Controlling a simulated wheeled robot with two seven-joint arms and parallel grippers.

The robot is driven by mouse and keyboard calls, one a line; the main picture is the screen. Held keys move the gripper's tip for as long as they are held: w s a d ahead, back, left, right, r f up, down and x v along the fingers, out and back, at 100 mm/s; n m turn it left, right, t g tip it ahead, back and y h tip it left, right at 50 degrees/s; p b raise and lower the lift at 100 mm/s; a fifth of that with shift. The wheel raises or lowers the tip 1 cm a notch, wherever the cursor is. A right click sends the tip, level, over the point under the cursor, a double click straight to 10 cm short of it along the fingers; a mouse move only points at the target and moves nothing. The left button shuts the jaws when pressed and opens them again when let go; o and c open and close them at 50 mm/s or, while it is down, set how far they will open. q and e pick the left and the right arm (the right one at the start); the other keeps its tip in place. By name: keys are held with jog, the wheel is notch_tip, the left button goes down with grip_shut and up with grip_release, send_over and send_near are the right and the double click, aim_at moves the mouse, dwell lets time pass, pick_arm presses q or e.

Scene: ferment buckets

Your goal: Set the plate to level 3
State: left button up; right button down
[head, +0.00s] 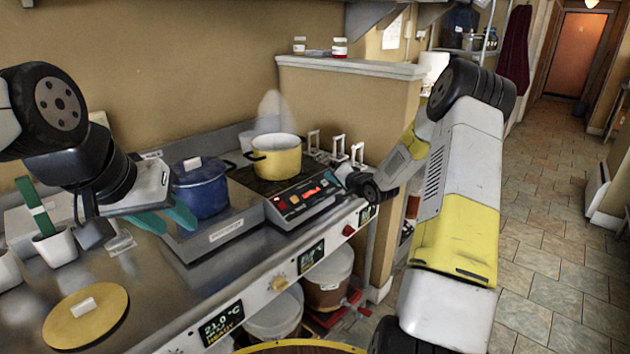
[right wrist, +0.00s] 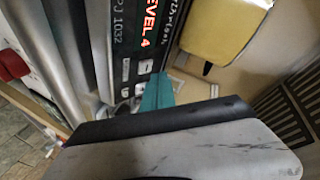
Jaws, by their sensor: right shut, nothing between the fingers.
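The plate's control unit (head: 302,200) is on the counter, with a lit red display and buttons on its sloped front. In the right wrist view its display (right wrist: 137,20) reads LEVEL 4, with two small light buttons (right wrist: 147,67) beside the text. A steaming yellow pot (head: 278,162) stands on the plate. My right gripper (right wrist: 157,92) is shut and empty, its teal fingertips close to the buttons; I cannot tell whether they touch. My left gripper (head: 166,219) is open and empty, above the counter in front of the blue pot.
A lidded blue pot (head: 203,193) stands left of the plate. A round yellow lid (head: 86,316) lies at the front left of the counter. Small white stands (head: 338,147) are behind the control unit. White buckets (head: 328,280) sit below the counter. The tiled floor to the right is clear.

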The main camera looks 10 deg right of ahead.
jog(key=shift+w+a+f, duration=0.15)
jog(key=shift+w+f, duration=0.05)
jog(key=shift+f, duration=0.15)
jog(key=shift+w+a+f, duration=0.15)
jog(key=shift+f, duration=0.2)
dwell(0.8)
jog(key=shift+r, duration=0.15)
jog(key=shift+s+d+r, duration=0.25)
jog(key=shift+s+r, duration=0.1)
jog(key=shift+r, duration=0.25)
jog(key=r, duration=0.1)
jog(key=s+d+r, duration=0.1)
jog(key=r, duration=0.1)
jog(key=s+r, duration=0.1)
jog(key=shift+d+r, duration=0.2)
jog(key=shift+d, duration=0.1)
dwell(0.4)
